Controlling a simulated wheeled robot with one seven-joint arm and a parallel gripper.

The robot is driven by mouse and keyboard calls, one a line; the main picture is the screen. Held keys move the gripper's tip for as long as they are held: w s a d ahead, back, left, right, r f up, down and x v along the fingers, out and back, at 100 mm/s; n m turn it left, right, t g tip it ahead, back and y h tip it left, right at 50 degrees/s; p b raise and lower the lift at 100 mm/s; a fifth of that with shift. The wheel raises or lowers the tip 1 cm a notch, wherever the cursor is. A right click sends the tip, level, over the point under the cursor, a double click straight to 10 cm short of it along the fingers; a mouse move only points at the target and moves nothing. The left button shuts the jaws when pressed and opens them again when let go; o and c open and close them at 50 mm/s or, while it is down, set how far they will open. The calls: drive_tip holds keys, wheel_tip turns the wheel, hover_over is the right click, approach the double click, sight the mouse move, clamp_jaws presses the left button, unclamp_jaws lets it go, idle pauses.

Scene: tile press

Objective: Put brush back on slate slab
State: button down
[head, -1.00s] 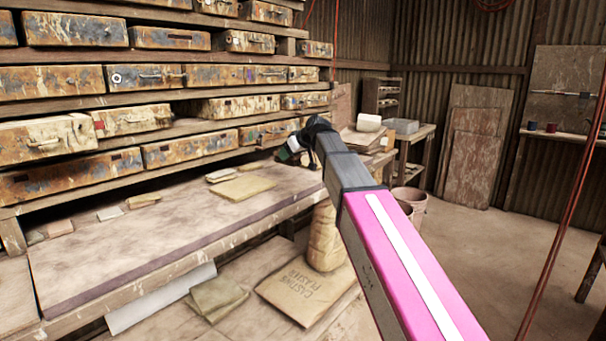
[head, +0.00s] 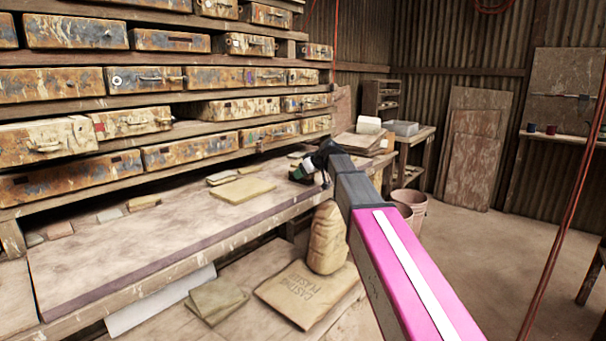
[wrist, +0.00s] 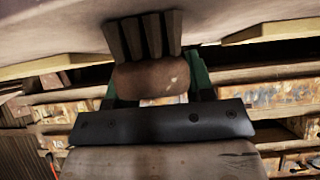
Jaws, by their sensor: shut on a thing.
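My gripper (head: 300,174) is low over the far right part of the slate slab (head: 120,250), a long, pale, dusty slab with a purplish edge on the bench. In the wrist view, the green fingers of my gripper (wrist: 153,80) are shut on the brush (wrist: 150,79). The brush has a brown block and dark bristles that point toward the slab surface at the top of that view. The bristle tips are close to the slab; I cannot tell whether they touch it. In the head view the brush is mostly hidden by my gripper and arm.
Flat yellowish pieces (head: 243,189) lie on the slab to the left of my gripper. Shelves of worn cases (head: 85,177) rise behind the bench. A plaster sack (head: 305,292) lies below. Bare slab is free at the front left.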

drive_tip(key=shift+f, duration=0.1)
drive_tip(key=shift+c, duration=2.4)
unclamp_jaws()
drive_tip(key=v, duration=1.2)
drive_tip(key=s+d+f+m+g+h, duration=0.2)
drive_tip(key=s+d+f, duration=0.3)
drive_tip(key=s+f, duration=0.4)
drive_tip(key=s+d+f+m+g+h, duration=0.2)
drive_tip(key=s+d+f+m, duration=0.3)
drive_tip(key=f, duration=1.5)
drive_tip(key=s+d+f+m+g+h, duration=0.2)
drive_tip(key=s+d+f, duration=0.4)
drive_tip(key=s+f, duration=0.8)
drive_tip(key=shift+f+m+h, duration=0.35)
drive_tip(key=shift+m+h, duration=0.35)
drive_tip(key=shift+h, duration=0.2)
